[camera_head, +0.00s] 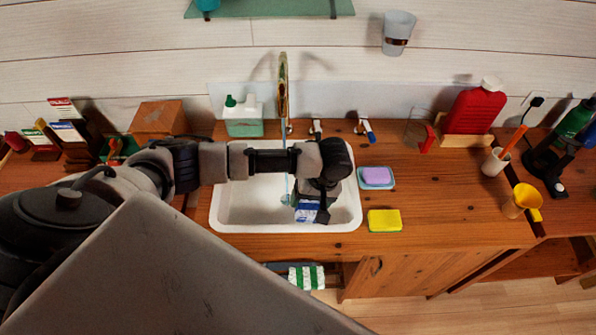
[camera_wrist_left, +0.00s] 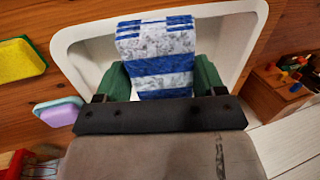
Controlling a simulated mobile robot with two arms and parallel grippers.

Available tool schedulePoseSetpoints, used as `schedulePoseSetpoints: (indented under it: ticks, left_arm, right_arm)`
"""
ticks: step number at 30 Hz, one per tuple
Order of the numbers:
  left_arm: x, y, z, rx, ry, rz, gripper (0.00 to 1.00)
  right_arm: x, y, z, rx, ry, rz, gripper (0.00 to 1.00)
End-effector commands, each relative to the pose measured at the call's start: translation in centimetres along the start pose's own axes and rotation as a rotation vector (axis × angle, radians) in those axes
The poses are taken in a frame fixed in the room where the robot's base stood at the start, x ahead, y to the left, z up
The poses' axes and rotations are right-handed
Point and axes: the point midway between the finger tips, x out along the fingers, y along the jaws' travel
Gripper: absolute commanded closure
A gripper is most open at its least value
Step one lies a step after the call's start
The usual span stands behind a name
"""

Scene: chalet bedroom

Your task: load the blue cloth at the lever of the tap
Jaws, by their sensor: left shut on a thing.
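My left gripper (camera_head: 316,200) is over the white sink (camera_head: 237,212), shut on the blue cloth (camera_head: 307,211), which has blue and white stripes. In the left wrist view the cloth (camera_wrist_left: 155,45) sits between the green finger pads of the gripper (camera_wrist_left: 160,82), inside the sink's outline. The tap (camera_head: 283,88) rises tall behind the sink. A thin blue stream shows below it, partly hidden by my left arm. Two small levers stand at the back rim: a pale one (camera_head: 316,127) and a blue-marked one (camera_head: 366,130). My right gripper is out of view.
Right of the sink lie a purple soap on a blue dish (camera_head: 376,184) and a yellow sponge (camera_head: 384,220). A green-white bottle (camera_head: 243,118) stands behind left, a red bottle (camera_head: 474,108) at back right. A green-striped cloth (camera_head: 306,277) hangs at the counter front.

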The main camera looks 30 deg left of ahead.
Motion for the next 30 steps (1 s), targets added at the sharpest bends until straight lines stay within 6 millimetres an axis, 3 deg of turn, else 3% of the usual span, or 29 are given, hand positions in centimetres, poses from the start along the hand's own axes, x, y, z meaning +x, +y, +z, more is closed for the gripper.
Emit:
schedulePoseSetpoints:
  ticks: [1, 3, 9, 30]
  left_arm:
    - [0.2, -1.0, 0.0, -0.056, 0.005, -0.001, 0.53]
    - [1.4, -1.8, -0.3, -0.121, 0.028, 0.002, 0.53]
    - [3.5, -3.0, -0.9, -0.209, 0.061, 0.009, 0.53]
    - [5.2, -2.8, -6.6, -0.214, 0.067, 0.01, 0.53]
  right_arm:
    - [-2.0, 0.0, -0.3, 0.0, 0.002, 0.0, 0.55]
    - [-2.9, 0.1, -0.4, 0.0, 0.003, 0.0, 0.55]
    - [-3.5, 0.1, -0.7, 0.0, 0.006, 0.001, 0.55]
    - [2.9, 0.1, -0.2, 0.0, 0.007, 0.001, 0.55]
